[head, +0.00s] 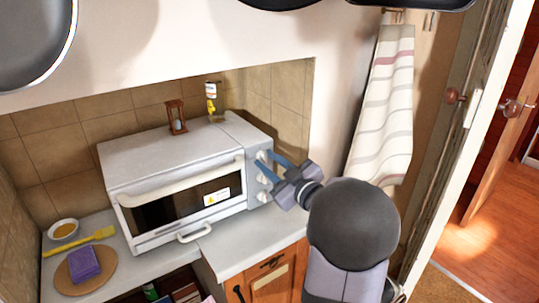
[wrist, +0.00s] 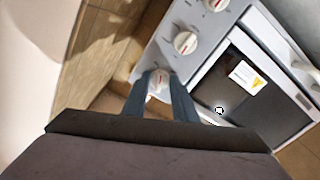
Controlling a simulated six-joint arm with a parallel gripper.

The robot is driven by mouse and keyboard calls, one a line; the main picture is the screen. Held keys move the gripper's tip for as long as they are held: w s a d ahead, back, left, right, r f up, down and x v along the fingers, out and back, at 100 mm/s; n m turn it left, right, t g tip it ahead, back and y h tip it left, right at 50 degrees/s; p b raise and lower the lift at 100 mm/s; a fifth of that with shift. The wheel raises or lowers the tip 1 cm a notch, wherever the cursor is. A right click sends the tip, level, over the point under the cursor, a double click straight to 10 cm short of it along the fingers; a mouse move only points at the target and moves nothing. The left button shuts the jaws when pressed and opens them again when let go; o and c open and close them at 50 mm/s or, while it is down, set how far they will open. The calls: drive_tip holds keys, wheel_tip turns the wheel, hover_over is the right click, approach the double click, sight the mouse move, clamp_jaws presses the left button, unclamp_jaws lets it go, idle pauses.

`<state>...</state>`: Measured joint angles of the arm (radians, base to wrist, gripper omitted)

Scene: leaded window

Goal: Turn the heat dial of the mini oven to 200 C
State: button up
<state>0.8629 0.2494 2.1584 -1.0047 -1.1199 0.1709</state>
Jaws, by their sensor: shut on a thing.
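The mini oven (head: 165,160) is a white box on the counter, with a control panel at the right of its front. Three pale dials sit in a column on it. My gripper (head: 264,158) reaches from the right, its blue fingers around the top dial (head: 261,155). In the wrist view, my gripper (wrist: 158,77) is shut on this end dial (wrist: 157,84), which has a red mark on its face. The middle dial (wrist: 186,43) and the other end dial (wrist: 215,4) are free. I cannot read the panel's scale or the dials' labels.
The oven door (head: 180,203) is closed. An hourglass (head: 176,117) and a small bottle (head: 212,98) stand on the oven top. A round board (head: 86,283) with a purple sponge (head: 84,264) lies at left. A striped towel (head: 383,110) hangs behind my arm.

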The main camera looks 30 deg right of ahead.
drive_tip(key=m+p, duration=0.2)
drive_tip(key=m, duration=0.1)
drive_tip(key=m+p, duration=0.2)
drive_tip(key=shift+r+m, duration=0.2)
drive_tip(key=shift+m, duration=0.2)
drive_tip(key=m+p, duration=0.4)
drive_tip(key=shift+a+f+m, duration=0.1)
drive_tip(key=shift+a+m, duration=0.05)
drive_tip(key=shift+m, duration=0.25)
drive_tip(key=o, duration=1)
drive_tip(key=shift+f, duration=0.1)
drive_tip(key=shift+s+b, duration=0.9)
drive_tip(key=shift+s, duration=2.75)
